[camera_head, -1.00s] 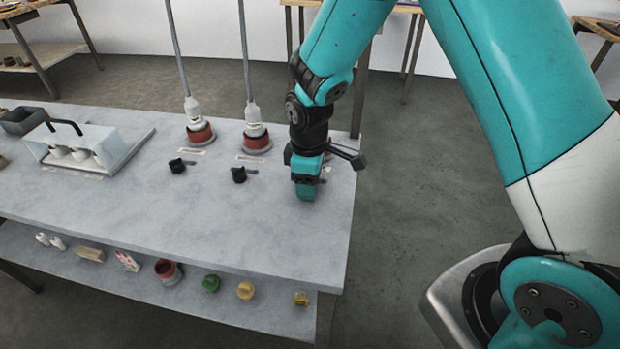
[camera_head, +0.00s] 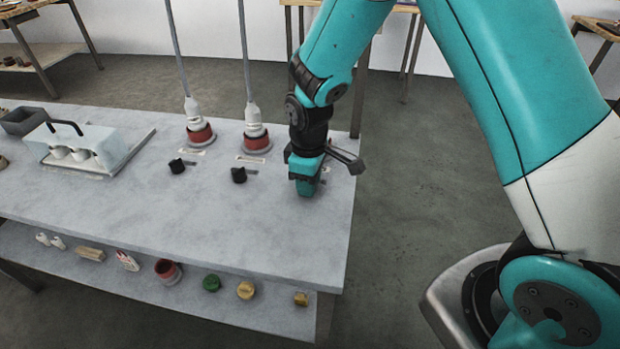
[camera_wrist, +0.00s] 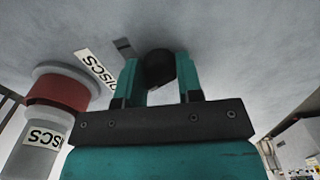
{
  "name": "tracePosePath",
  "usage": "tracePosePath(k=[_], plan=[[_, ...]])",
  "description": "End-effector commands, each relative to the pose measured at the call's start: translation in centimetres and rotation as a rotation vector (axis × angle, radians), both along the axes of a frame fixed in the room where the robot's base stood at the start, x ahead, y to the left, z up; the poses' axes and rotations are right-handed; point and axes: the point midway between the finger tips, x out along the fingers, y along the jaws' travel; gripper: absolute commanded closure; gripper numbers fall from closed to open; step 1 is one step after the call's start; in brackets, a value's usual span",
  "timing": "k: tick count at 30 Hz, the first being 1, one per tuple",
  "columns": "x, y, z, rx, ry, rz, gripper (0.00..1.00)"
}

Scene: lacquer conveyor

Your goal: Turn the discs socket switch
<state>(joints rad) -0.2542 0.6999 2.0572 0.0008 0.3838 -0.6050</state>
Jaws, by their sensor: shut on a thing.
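The discs socket switch is a round black knob (camera_wrist: 160,68) on the grey table top in the wrist view. My gripper (camera_wrist: 153,75) is shut on it, with one teal finger on each side. A white label reading DISCS (camera_wrist: 97,67) lies to its left, with a short dark strip (camera_wrist: 123,47) close by. The red-collared discs socket (camera_wrist: 58,91) holds a grey plug marked DISCS (camera_wrist: 38,138). In the head view my gripper (camera_head: 306,188) points down at the table's right part and hides the knob and most of that socket.
Two more black knobs (camera_head: 239,175) (camera_head: 177,166) stand left of my gripper, each before a red socket (camera_head: 257,144) (camera_head: 200,135) with a corded plug. The table front (camera_head: 200,225) is clear.

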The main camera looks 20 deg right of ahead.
Motion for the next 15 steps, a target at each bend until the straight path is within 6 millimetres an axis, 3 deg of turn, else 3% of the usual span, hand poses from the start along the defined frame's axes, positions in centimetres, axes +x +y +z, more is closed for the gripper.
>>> tracePosePath(k=[15], plan=[[-0.12, 0.09, 0.09, 0.0, 0.004, -0.459, 0.9]])
